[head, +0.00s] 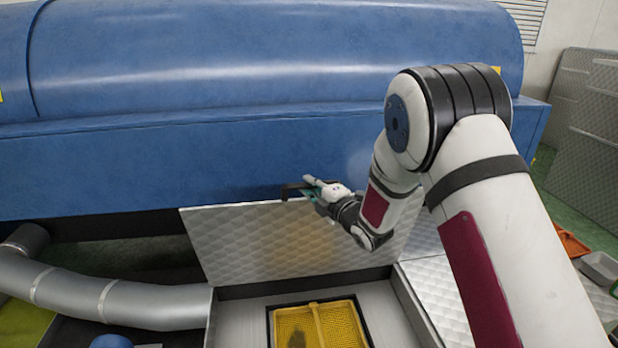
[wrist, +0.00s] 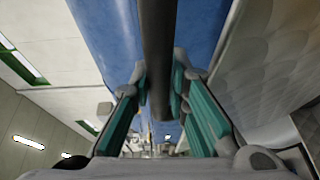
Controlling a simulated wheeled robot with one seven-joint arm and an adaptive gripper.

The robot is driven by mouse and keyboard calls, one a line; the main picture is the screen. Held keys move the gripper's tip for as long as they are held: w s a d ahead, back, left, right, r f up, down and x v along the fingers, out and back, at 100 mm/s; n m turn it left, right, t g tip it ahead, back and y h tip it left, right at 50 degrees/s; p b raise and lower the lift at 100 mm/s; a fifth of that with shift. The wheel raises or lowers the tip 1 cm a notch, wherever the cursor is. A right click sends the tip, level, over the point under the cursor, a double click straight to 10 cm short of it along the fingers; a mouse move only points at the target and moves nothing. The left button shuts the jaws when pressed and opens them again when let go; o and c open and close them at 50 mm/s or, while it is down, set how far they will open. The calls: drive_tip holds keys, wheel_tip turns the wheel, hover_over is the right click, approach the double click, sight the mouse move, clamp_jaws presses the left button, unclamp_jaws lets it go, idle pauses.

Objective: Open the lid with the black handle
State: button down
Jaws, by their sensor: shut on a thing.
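The lid (head: 255,245) is a quilted metal plate. It stands steeply raised at the back of an opening, in front of the blue machine. The black handle (head: 288,190) is at its upper edge. My gripper (head: 314,188) is shut on the handle, reaching in from the right. In the wrist view the dark handle bar (wrist: 157,45) runs between the green-padded fingers of my gripper (wrist: 160,88), and the lid's quilted face (wrist: 268,55) fills the right side. The fingers hide part of the handle in the head view.
A yellow crate (head: 317,307) with a small dark patch in it sits in the opening below the lid. The blue machine (head: 200,150) is close behind. A silver duct (head: 120,298) lies at left. Quilted panels (head: 585,140) stand at far right, with an orange tray (head: 572,243) on the floor.

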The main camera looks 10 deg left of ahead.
drive_tip(key=s, duration=0.1)
drive_tip(key=s+f, duration=0.1)
drive_tip(key=s+d+p, duration=0.1)
drive_tip(key=s, duration=0.1)
drive_tip(key=shift+d+f, duration=0.1)
drive_tip(key=shift+f, duration=0.05)
drive_tip(key=c, duration=1.5)
unclamp_jaws()
drive_tip(key=shift+c, duration=0.2)
drive_tip(key=v, duration=1.2)
